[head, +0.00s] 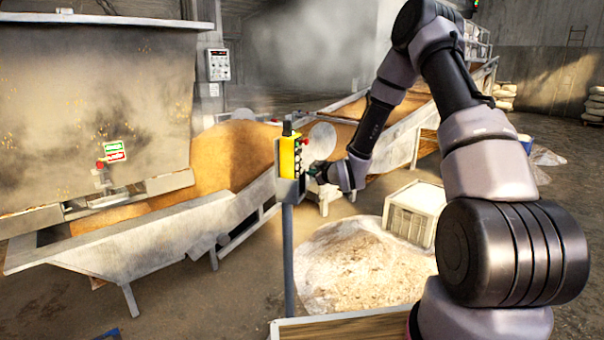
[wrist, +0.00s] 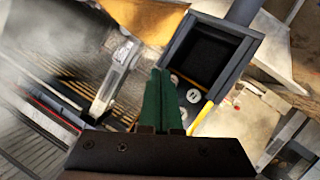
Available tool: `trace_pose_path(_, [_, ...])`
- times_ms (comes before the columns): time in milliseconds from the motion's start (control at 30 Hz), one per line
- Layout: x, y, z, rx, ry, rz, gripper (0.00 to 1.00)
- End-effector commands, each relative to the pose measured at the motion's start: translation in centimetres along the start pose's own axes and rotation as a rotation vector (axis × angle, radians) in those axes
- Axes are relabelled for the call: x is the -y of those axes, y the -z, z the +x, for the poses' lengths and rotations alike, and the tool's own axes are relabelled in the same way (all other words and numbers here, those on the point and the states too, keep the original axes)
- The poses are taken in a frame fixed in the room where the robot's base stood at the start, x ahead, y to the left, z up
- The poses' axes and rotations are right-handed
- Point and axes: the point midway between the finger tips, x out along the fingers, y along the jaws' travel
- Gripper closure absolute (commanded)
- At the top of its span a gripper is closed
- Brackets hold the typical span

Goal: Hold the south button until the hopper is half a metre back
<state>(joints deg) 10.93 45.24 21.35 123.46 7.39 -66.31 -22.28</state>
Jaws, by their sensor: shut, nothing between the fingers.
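A yellow button pendant (head: 289,157) sits in a grey holder on a thin post, with several dark buttons on its right side. In the wrist view, the open grey holder (wrist: 246,50) and pale round buttons (wrist: 193,96) lie just right of my fingers. My gripper (head: 312,174) is at the pendant's right side, low by the buttons. Its green fingers (wrist: 161,72) are shut together and empty. I cannot tell whether the fingertips touch a button, or which button is south. The large hopper (head: 95,95) stands at the left, dusty with steam, above a sloping heap of grain.
A metal trough (head: 150,235) runs below the hopper. A pale crate (head: 413,212) and a spilled grain heap (head: 360,265) lie on the floor beyond the post. A wooden-edged box (head: 340,328) is at the front. A control box (head: 218,65) hangs on the back column.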

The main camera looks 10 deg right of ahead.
Motion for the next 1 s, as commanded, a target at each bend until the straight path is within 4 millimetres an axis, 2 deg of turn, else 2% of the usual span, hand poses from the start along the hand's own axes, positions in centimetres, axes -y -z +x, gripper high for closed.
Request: trace_pose_path(1000, [0.56, 0.58, 0.77, 0.000, 0.000, 0.000, 1.00])
